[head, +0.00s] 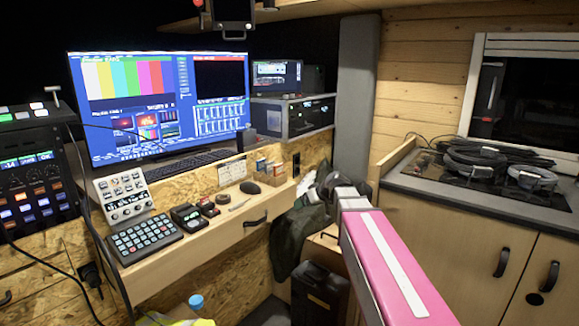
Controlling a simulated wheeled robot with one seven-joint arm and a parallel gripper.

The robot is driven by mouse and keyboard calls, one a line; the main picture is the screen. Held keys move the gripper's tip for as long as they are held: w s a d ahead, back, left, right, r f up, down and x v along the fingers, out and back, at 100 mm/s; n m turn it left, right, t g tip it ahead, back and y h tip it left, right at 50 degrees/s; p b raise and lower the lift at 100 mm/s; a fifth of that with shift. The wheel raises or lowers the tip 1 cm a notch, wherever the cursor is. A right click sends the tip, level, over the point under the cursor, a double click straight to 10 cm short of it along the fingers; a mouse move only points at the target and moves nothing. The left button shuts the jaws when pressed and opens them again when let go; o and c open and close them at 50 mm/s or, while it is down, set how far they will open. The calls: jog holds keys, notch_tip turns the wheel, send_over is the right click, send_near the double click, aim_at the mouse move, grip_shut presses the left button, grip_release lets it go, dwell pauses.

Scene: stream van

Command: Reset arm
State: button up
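My arm (388,262), pink with a white strip, reaches from the lower right toward the middle of the head view. Its dark end with my gripper (328,186) is beside the right end of the wooden desk (190,238), in front of dark cloth. The gripper is small and partly hidden by the arm, so its fingers are not clear. I cannot make out anything held in it.
A large monitor (158,105) stands behind the desk. Coiled cables (478,163) lie on the right counter (450,190). A dark device (232,14) hangs above.

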jog(key=s+d+f+m+g+h, duration=0.3)
jog(key=s+d+f, duration=0.3)
jog(key=s+f, duration=0.4)
jog(key=s+d+f+m+g+h, duration=0.2)
jog(key=s+d+f+m+h, duration=0.2)
jog(key=s+f, duration=0.7)
jog(key=shift+s+d+f+g, duration=0.2)
jog(key=shift+d+f+g, duration=0.15)
jog(key=shift+d, duration=0.55)
